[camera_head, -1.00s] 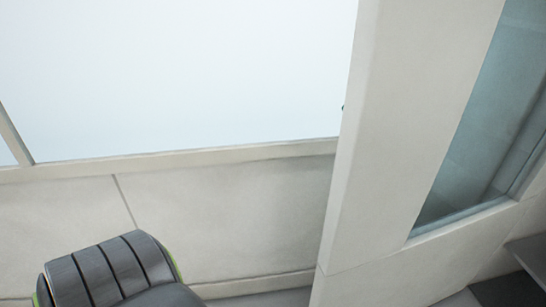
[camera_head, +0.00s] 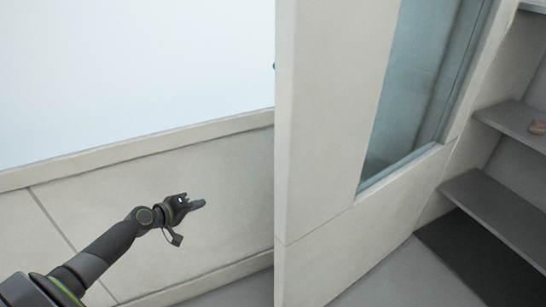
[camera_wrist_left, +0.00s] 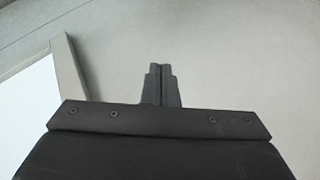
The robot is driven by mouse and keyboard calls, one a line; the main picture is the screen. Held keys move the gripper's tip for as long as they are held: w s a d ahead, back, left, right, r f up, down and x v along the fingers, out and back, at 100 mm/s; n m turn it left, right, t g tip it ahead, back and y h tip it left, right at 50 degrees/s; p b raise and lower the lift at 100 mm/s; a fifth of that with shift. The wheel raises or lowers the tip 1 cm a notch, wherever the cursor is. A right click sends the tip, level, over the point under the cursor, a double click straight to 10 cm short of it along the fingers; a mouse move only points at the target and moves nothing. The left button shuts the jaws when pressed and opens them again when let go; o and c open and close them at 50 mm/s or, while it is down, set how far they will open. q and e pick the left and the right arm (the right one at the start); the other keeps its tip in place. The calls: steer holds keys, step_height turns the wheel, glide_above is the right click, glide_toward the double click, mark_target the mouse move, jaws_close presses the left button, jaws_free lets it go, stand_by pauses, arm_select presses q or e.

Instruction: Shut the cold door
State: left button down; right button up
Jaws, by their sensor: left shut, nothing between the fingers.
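The cold door (camera_head: 335,215) is a pale panel with a tall glass pane (camera_head: 415,90). It stands open at an angle, its near edge in the middle of the head view. My left gripper (camera_head: 200,204) is shut and empty, to the left of the door's edge and apart from it, in front of the pale lower wall. In the left wrist view its closed fingers (camera_wrist_left: 160,82) point at a plain pale surface. A small dark green bit at the door's edge may be part of a handle; most of it is hidden. My right gripper is not in view.
A pale wall (camera_head: 140,225) with a wide bright window (camera_head: 130,80) lies to the left. Behind the door at the right are grey shelves (camera_head: 495,210), one with a small pinkish item (camera_head: 537,127). Grey floor shows at the bottom.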

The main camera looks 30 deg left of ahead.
mark_target(275, 149)
arm_select(q)
steer(key=d+r+h+b, duration=0.1)
steer(key=d+r+h, duration=0.25)
steer(key=r, duration=0.45)
steer(key=d+r+m+h+b, duration=0.1)
steer(key=d+r+h, duration=0.3)
steer(key=r, duration=0.5)
steer(key=d+r+h+b, duration=0.2)
steer(key=d+r, duration=0.4)
steer(key=r, duration=0.2)
steer(key=w+d+p, duration=0.2)
steer(key=d, duration=0.1)
steer(key=w+d+p, duration=0.2)
steer(key=d, duration=0.1)
steer(key=w+d+p, duration=0.2)
steer(key=d+p, duration=0.1)
steer(key=d, duration=0.1)
steer(key=shift+d+r, duration=0.1)
steer(key=shift+w, duration=0.1)
